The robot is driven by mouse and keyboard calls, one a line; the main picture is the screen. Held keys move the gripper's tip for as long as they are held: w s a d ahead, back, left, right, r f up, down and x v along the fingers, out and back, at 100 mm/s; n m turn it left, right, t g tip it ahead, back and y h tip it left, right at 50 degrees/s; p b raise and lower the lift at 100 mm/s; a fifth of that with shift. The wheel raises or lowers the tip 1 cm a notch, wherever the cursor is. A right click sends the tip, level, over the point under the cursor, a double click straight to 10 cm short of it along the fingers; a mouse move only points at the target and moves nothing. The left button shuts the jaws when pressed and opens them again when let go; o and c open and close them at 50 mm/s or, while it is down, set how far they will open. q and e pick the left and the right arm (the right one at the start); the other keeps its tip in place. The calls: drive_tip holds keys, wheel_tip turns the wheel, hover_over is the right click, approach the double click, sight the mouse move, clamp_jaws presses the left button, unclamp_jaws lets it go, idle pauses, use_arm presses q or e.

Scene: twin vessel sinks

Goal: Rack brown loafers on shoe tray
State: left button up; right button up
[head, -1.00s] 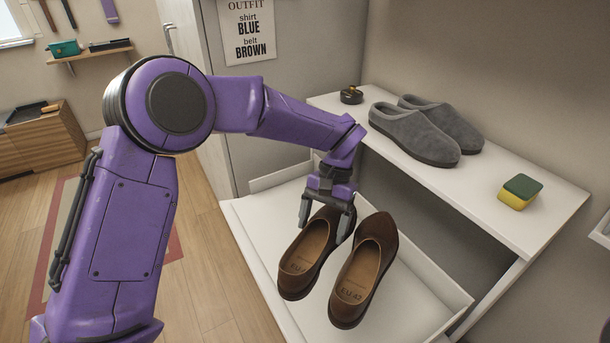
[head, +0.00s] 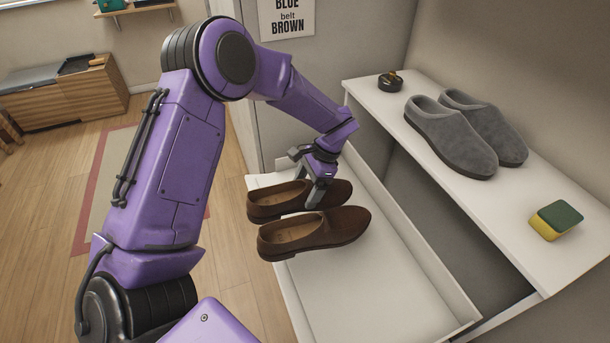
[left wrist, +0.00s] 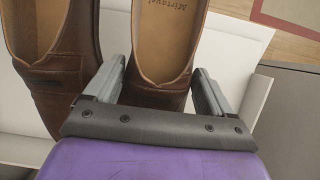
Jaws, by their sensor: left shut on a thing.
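Two brown loafers lie side by side, toes to the right in the head view: the far loafer (head: 275,201) and the near loafer (head: 305,236). They are over the far left end of the white shoe tray (head: 370,285), heels at or past its left edge. I cannot tell whether they rest on it. My left gripper (head: 306,172) comes down from above, shut on the far loafer, one finger between the two shoes. In the left wrist view, that loafer (left wrist: 165,40) is between the fingers, the other (left wrist: 50,60) beside it. My right gripper is not in view.
A white shelf above and right of the tray holds grey slippers (head: 450,140), a yellow-green sponge (head: 556,220) and a small dark round item (head: 390,81). A tray wall (head: 420,240) runs below the shelf. The tray's near part is clear.

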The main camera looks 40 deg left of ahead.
sight(328, 195)
use_arm(q)
drive_tip(key=w+d+f+b, duration=0.1)
drive_tip(key=f, duration=0.1)
drive_tip(key=w+d+f+b, duration=0.1)
drive_tip(key=w, duration=0.1)
drive_tip(key=w+d+f, duration=0.1)
drive_tip(key=w+f, duration=0.1)
drive_tip(key=shift+w+d+f+b, duration=0.2)
drive_tip(key=shift+w+f+b, duration=0.1)
drive_tip(key=shift+b, duration=0.1)
drive_tip(key=f+b, duration=0.1)
drive_tip(key=w+f+b, duration=0.1)
drive_tip(key=f+b, duration=0.1)
drive_tip(key=b, duration=0.1)
drive_tip(key=shift+w+d+f, duration=0.15)
drive_tip(key=shift+d, duration=0.2)
drive_tip(key=shift+w+d+f+b, duration=0.2)
drive_tip(key=shift+w+f+b, duration=0.1)
drive_tip(key=shift+f+b, duration=0.25)
drive_tip(key=shift+w+d+f+b, duration=0.15)
drive_tip(key=shift+w+f+b, duration=0.15)
drive_tip(key=shift+b, duration=0.35)
drive_tip(key=o, duration=1.5)
drive_tip(key=shift+s, duration=0.1)
